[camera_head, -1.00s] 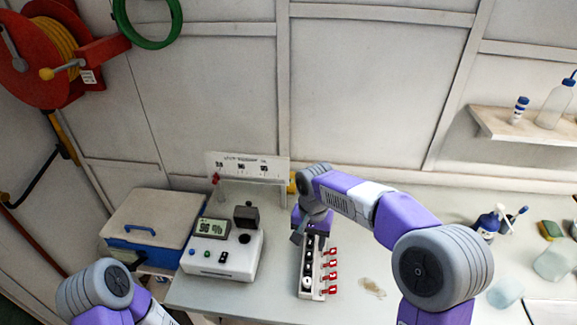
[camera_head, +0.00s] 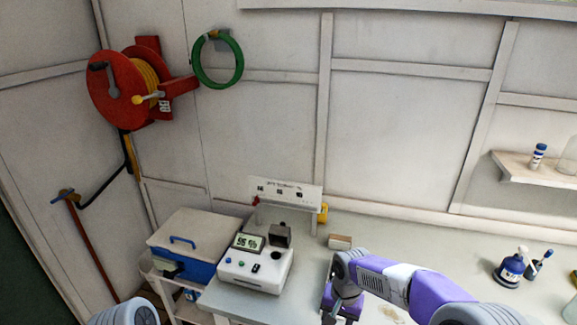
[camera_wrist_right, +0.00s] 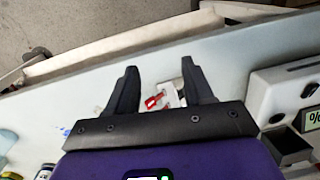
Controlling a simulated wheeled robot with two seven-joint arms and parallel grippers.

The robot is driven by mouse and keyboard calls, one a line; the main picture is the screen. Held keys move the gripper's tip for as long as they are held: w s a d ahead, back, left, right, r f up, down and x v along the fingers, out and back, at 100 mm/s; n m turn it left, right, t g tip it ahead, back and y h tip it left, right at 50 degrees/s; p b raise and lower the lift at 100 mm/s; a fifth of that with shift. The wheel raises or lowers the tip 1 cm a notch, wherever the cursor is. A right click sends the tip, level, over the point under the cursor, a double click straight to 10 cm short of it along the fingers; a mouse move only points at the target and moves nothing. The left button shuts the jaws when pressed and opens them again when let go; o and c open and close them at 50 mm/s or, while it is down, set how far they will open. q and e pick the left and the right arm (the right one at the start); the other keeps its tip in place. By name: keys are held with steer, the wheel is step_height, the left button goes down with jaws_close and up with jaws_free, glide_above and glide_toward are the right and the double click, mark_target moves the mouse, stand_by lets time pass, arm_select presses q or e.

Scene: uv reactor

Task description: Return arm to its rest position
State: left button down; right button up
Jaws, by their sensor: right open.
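My right arm, purple and grey, reaches over the pale bench from the lower right in the head view. My right gripper (camera_head: 338,305) is low in that view, to the right of the white control box (camera_head: 255,268). In the right wrist view my right gripper (camera_wrist_right: 160,72) is open, with two black fingers apart and nothing held. A white piece with red clips (camera_wrist_right: 168,98) shows beyond and between the fingers; any contact cannot be told. Only a grey joint of my left arm shows at the bottom left of the head view; its gripper is out of view.
A blue and white cooler box (camera_head: 190,243) stands left of the control box. A small cardboard block (camera_head: 340,241) lies behind my right arm. The bench (camera_head: 440,253) is clear between the block and bottles.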

steer(key=s+a+f+n+y+b, duration=0.1)
steer(key=s+f, duration=0.3)
steer(key=f, duration=0.5)
steer(key=s+a+f+y+b, duration=0.1)
steer(key=s+f, duration=0.2)
steer(key=f, duration=0.6)
arm_select(q)
steer(key=f+b, duration=0.1)
steer(key=f, duration=0.2)
steer(key=shift+w, duration=0.2)
arm_select(e)
steer(key=s+f+y, duration=0.1)
steer(key=s+f, duration=0.9)
steer(key=s, duration=0.3)
steer(key=shift+a+t, duration=0.3)
steer(key=shift+t, duration=0.1)
